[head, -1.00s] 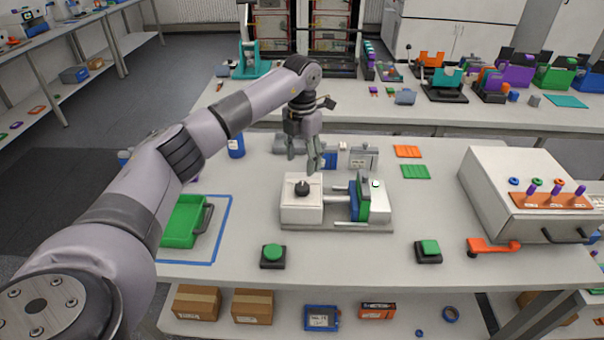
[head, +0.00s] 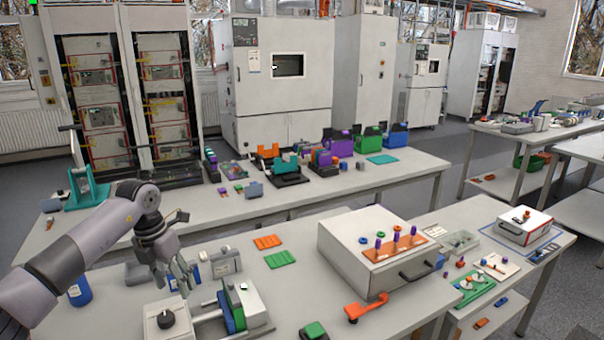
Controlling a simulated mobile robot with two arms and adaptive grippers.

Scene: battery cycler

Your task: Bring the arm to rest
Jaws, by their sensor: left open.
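My left arm comes in from the left edge over the near bench. Its gripper (head: 176,277) hangs with the fingers pointing down and is open, with nothing seen between the fingers. It is above and behind the white fixture with a black knob (head: 167,318) and a blue and green clamp block (head: 232,308). A grey box-like item (head: 225,262) stands just right of the gripper. My right gripper is not in view.
A large white box (head: 370,258) with an orange peg strip stands on the near bench, an orange handle (head: 366,307) before it. Orange and green mats (head: 281,259) lie beside the fixture. The back bench (head: 300,205) holds several coloured fixtures. A blue cylinder (head: 79,290) stands at left.

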